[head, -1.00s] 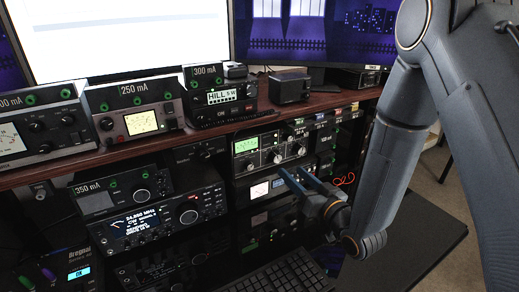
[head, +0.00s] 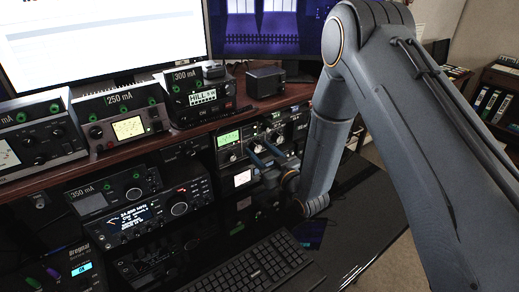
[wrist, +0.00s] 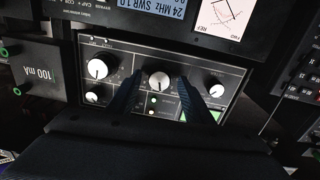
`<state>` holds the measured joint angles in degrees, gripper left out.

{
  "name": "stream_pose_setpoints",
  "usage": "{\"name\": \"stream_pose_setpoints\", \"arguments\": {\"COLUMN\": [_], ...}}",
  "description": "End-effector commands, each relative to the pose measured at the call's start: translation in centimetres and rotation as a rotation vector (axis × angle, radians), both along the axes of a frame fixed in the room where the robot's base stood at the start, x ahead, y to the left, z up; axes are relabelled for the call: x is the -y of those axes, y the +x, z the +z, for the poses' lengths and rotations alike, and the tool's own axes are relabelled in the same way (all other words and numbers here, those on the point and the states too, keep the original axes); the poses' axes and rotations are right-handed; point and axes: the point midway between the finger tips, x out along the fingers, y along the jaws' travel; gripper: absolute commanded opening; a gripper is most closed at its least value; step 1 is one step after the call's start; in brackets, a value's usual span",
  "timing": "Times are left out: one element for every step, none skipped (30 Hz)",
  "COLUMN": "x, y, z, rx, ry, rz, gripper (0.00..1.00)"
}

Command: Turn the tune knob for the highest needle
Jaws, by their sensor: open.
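The tuner (head: 239,157) is a dark unit under the wooden shelf, with a lit green meter (head: 228,138) and knobs beside it. My gripper (head: 263,147) is open in front of its knobs and hides part of them. In the wrist view the tuner panel shows upside down, with three larger white-faced knobs in a row. The fingers of my gripper (wrist: 160,92) stand either side of the middle knob (wrist: 158,80), and I cannot tell if they touch it. A left knob (wrist: 98,68) and a right knob (wrist: 217,90) are outside the fingers. The labels and needle are too small to read.
A radio with a blue display (head: 135,221) stands left of the tuner. A keyboard (head: 255,266) lies on the dark desk below my arm. Several meter boxes with mA signs, such as the 250 mA one (head: 127,127), stand on the shelf.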

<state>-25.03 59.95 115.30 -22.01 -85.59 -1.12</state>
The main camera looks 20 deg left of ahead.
Motion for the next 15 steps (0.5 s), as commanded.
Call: {"name": "stream_pose_setpoints", "arguments": {"x": [-0.20,-0.26,-0.32,-0.33,-0.34,-0.33,-0.33,-0.33,-0.33,-0.33,-0.32,-0.32,-0.31,-0.32,-0.31], "y": [0.13,0.18,0.23,0.26,0.26,0.27,0.27,0.27,0.27,0.27,0.26,0.26,0.27,0.26,0.27], "z": [0.05,0.04,0.03,0.02,0.01,-0.01,-0.01,-0.01,-0.01,-0.01,-0.01,-0.01,-0.01,-0.01,-0.01], "rx": [0.000,0.000,0.000,0.000,0.000,0.000,0.000,0.000,0.000,-0.001,-0.001,-0.001,-0.001,-0.001,-0.001], "ry": [0.000,0.000,0.000,0.000,0.000,0.000,0.000,0.000,0.000,0.001,0.001,0.001,0.001,0.001,0.001], "rz": [0.001,0.001,0.001,0.000,0.000,0.000,0.000,0.000,0.000,0.000,0.000,0.000,0.000,0.000,0.000], "gripper": [0.47,0.47,0.47,0.47,0.47,0.47,0.47,0.47,0.47,0.45,0.40,0.33,0.28,0.23,0.16]}}
